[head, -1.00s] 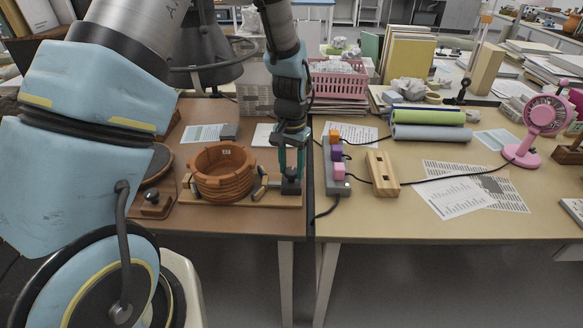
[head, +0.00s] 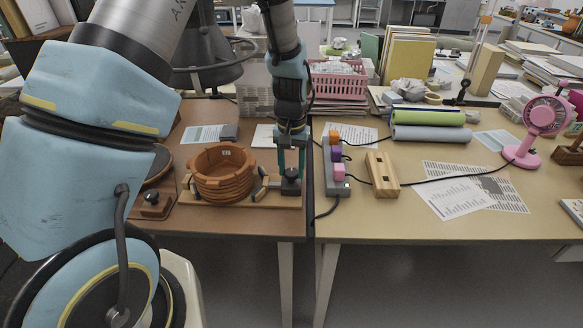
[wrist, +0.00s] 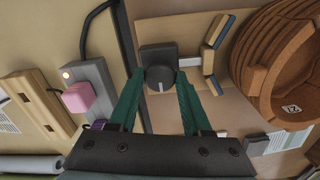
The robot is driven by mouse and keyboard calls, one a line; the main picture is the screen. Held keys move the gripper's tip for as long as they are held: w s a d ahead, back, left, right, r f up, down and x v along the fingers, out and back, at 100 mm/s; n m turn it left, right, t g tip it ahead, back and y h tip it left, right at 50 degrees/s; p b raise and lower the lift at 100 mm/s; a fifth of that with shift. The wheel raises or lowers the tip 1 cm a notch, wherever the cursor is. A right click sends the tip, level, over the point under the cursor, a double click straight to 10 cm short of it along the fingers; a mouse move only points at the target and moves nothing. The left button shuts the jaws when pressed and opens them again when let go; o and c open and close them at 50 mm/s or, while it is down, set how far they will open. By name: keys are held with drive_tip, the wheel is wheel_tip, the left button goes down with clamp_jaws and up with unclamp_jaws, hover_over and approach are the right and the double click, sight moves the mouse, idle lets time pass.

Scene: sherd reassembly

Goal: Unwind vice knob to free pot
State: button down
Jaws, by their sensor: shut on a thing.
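The brown ribbed clay pot (head: 222,178) stands upright on the wooden vice base (head: 240,203), on the left table. A label marked 21 shows on it in the wrist view (wrist: 280,65). The dark vice knob (head: 290,185) is at the base's right end. In the wrist view the knob (wrist: 158,72) is round with a pale mark, on a dark block. My gripper (wrist: 158,85) points down with its green fingers shut on the knob's two sides. A pale rod runs from the block to the angled, blue-lined jaw (wrist: 218,45) beside the pot. I cannot tell if they touch.
A power strip (head: 335,170) with coloured plugs lies just right of my gripper. A wooden block (head: 382,174) lies beyond it. A second dark knob (head: 151,200) is at the left.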

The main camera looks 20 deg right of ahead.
sight(291, 172)
drive_tip(key=shift+c, duration=1.7)
unclamp_jaws()
drive_tip(key=shift+r, duration=0.1)
wheel_tip(291, 172, up, 11)
drive_tip(key=b, duration=0.1)
drive_tip(key=shift+f+b, duration=0.2)
drive_tip(key=shift+b, duration=0.15)
drive_tip(key=shift+a, duration=0.1)
drive_tip(key=s+a+n, duration=0.1)
drive_tip(key=a+n, duration=0.2)
drive_tip(key=a, duration=1.2)
drive_tip(key=s+a+r+n+t, duration=0.1)
drive_tip(key=s+a+n, duration=0.1)
drive_tip(key=a, duration=1.3)
drive_tip(key=shift+s+r+n+t, duration=0.15)
drive_tip(key=shift+r+n+t, duration=0.15)
drive_tip(key=shift+n, duration=0.3)
